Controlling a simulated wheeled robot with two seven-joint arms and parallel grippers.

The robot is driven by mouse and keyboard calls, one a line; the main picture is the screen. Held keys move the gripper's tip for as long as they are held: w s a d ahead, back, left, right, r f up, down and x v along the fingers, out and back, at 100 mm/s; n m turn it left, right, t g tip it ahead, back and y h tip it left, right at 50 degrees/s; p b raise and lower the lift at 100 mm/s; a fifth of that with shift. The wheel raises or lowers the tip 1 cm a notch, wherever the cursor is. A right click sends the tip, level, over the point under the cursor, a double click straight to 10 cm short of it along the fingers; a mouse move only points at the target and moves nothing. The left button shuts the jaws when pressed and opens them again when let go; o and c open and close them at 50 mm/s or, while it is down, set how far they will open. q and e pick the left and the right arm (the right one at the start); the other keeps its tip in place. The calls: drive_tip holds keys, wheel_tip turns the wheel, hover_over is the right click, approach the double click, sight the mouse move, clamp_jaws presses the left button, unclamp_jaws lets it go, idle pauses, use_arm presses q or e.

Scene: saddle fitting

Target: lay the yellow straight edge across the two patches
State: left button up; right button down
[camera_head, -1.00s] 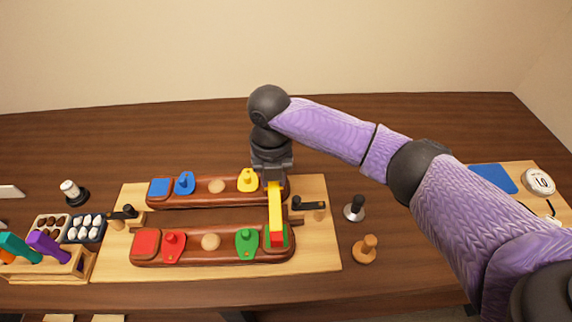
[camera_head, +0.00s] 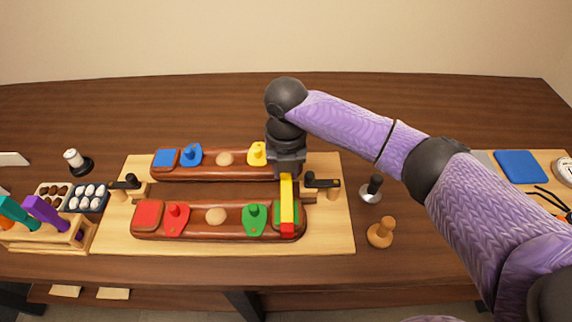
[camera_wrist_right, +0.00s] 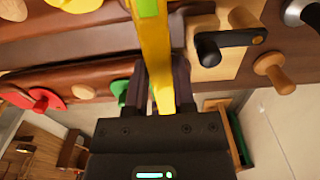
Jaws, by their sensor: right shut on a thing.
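My right gripper (camera_head: 287,172) is shut on the yellow straight edge (camera_head: 287,200), near its far end. The straight edge points toward the front, with a red near end over the right end of the front brown leather bar (camera_head: 235,226). A green patch (camera_head: 277,216) shows on both sides of it there. Whether it touches the patch I cannot tell. The rear bar's right end is hidden by my gripper, so no patch shows there. In the right wrist view the yellow bar (camera_wrist_right: 155,50) runs between the fingers (camera_wrist_right: 160,88). My left gripper is not in view.
Black-handled clamps (camera_head: 322,184) stand at the board's (camera_head: 335,240) right and left ends. A black-handled tool (camera_head: 372,190) and a wooden peg (camera_head: 380,234) stand right of the board. Blue, yellow, red and green knobbed pieces sit on the bars. A tool rack (camera_head: 60,238) is at left.

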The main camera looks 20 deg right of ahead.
idle(0.4)
drive_tip(key=shift+f, duration=0.35)
drive_tip(key=shift+c, duration=1.8)
unclamp_jaws()
